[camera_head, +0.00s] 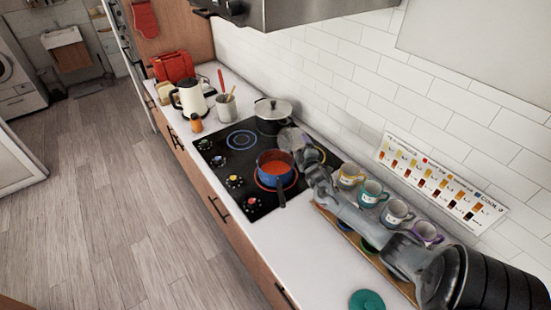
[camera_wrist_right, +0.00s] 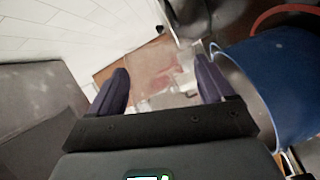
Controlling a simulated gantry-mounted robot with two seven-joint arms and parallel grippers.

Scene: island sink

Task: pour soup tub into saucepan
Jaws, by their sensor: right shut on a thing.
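The blue saucepan (camera_head: 262,182) stands on the black cooktop with orange-red soup (camera_head: 276,168) in it. Its dark handle points toward the front. A clear, greyish soup tub (camera_head: 290,138) is held beside and above the saucepan's back right rim. It looks tipped, and I see no soup in it. My right gripper (camera_head: 303,151) is shut on this tub. In the right wrist view its dark fingers (camera_wrist_right: 163,85) stand apart around the see-through tub, whose edges are hard to make out. The blue saucepan wall (camera_wrist_right: 275,80) is close at the right there. My left gripper is not in view.
A lidded pot (camera_head: 272,117) stands at the back of the cooktop (camera_head: 240,165). Several mugs (camera_head: 371,193) stand along the wall, close behind my right arm. A teal lid (camera_head: 366,300) lies on the front counter. A kettle (camera_head: 190,98) is at the far left.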

